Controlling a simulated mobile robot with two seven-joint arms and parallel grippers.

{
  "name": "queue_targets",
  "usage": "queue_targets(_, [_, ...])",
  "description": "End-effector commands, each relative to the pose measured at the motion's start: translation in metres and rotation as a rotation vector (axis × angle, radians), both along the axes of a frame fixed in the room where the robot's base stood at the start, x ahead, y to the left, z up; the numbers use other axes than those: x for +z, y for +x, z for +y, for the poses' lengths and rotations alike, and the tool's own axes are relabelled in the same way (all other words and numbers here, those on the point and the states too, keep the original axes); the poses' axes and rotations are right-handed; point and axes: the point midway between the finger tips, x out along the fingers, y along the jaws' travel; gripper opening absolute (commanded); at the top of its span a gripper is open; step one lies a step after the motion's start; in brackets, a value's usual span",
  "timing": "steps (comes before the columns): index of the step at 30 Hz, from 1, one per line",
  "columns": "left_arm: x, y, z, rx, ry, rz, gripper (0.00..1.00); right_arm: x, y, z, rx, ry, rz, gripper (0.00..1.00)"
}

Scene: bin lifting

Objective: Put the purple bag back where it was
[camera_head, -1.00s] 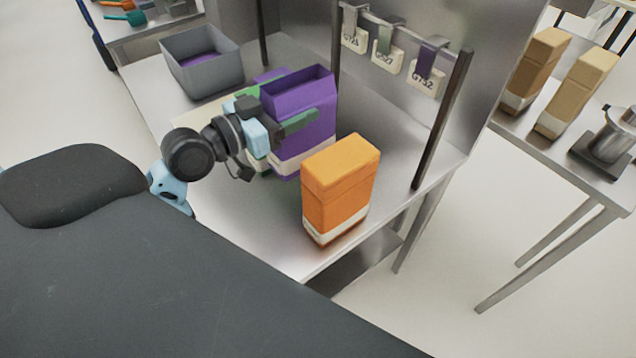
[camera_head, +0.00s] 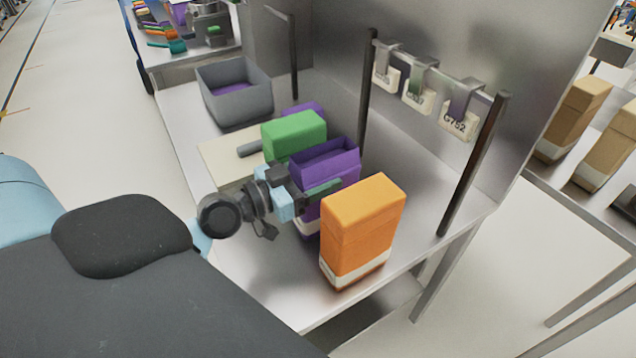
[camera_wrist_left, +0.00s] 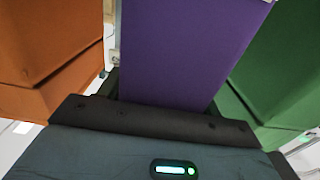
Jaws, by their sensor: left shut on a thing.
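My left gripper (camera_head: 312,190) is shut on the open-topped purple bag (camera_head: 335,168), with one finger across its near side. The bag is upright on or just above the metal table, between the green bag (camera_head: 293,133) and the orange bag (camera_head: 365,225). In the left wrist view the purple bag (camera_wrist_left: 190,50) fills the middle, the orange bag (camera_wrist_left: 45,55) is on the left and the green bag (camera_wrist_left: 280,75) on the right. The purple bag's base is partly hidden by the gripper and orange bag. My right gripper is out of view.
A grey bin (camera_head: 236,92) with something purple inside stands at the table's back left. Another purple item (camera_head: 303,110) shows behind the green bag. Dark posts (camera_head: 473,165) and hanging tags (camera_head: 458,122) line the right side.

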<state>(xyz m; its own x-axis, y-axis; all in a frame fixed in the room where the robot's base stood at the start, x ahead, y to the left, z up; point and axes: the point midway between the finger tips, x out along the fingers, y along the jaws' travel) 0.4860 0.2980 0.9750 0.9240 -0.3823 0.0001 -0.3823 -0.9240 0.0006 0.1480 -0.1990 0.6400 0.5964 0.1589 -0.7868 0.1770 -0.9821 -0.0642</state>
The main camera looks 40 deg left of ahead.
Motion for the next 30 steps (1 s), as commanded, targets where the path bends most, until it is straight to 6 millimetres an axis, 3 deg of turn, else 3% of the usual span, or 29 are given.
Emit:
queue_targets(1, [-0.011,0.000,0.000,0.000,-0.003,0.004,0.32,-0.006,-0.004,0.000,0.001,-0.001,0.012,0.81])
queue_targets(4, [-0.020,0.000,0.000,0.001,-0.002,0.001,0.32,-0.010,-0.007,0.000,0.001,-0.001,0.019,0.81])
queue_targets(18, [-0.025,0.000,0.000,0.001,0.001,-0.003,0.32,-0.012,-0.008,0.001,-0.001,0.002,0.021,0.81])
queue_targets(19, [-0.025,0.000,0.000,0.000,0.001,0.001,0.68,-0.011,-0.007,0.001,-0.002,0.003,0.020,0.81])
queue_targets(21, [-0.025,0.000,0.000,0.000,0.001,0.001,0.77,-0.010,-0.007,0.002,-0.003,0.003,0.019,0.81])
queue_targets(23, [-0.024,0.000,0.000,0.000,0.001,0.000,0.84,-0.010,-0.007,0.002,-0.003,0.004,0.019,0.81])
queue_targets(30, [-0.024,0.000,0.000,0.000,0.000,0.001,0.85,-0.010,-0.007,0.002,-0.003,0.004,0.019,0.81])
